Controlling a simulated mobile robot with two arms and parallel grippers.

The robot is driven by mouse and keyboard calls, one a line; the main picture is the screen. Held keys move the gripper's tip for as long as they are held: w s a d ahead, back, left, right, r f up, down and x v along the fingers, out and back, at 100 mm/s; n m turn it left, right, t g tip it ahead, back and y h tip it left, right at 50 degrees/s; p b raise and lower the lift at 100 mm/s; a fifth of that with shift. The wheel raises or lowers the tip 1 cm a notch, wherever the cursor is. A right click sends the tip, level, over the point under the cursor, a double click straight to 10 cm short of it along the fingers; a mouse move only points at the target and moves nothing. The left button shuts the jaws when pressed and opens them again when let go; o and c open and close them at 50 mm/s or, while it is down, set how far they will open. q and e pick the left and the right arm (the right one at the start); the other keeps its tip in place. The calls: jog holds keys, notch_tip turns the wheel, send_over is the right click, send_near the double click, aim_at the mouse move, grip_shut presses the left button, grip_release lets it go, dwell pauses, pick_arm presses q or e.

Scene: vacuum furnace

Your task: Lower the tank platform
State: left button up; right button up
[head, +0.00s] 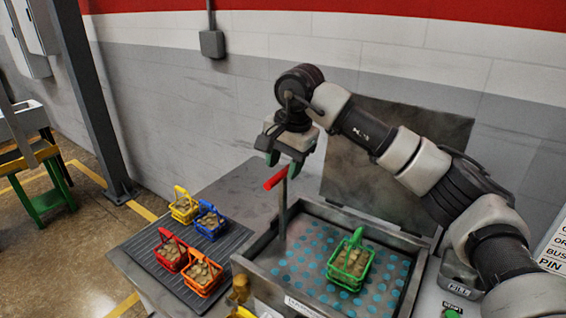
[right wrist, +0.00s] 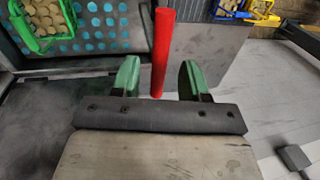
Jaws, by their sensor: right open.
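The tank platform (head: 309,262) is a grey plate with teal dots inside the metal tank, and it also shows in the right wrist view (right wrist: 92,32). A green basket (head: 349,264) of tan pieces stands on it. A red handle (head: 275,179) tops an upright grey post (head: 283,212) at the tank's left side. My right gripper (head: 281,162) is open just above the handle. In the right wrist view the red bar (right wrist: 162,45) lies between the two green fingers, with gaps on both sides. My left gripper is not in view.
Yellow (head: 184,209), blue (head: 209,222), red (head: 171,252) and orange (head: 202,276) baskets stand on a ridged dark mat (head: 143,262) left of the tank. A raised metal panel (head: 415,125) stands behind it. A green START button (head: 451,313) is at front right.

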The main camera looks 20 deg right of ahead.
aim_at(284, 207)
jog(key=shift+a+f, duration=0.15)
jog(key=shift+f, duration=0.55)
grip_shut()
notch_tip(284, 207, down, 10)
jog(key=b, duration=0.7)
jog(key=shift+f+b, duration=0.25)
jog(key=shift+b, duration=0.15)
jog(key=shift+f, duration=0.3)
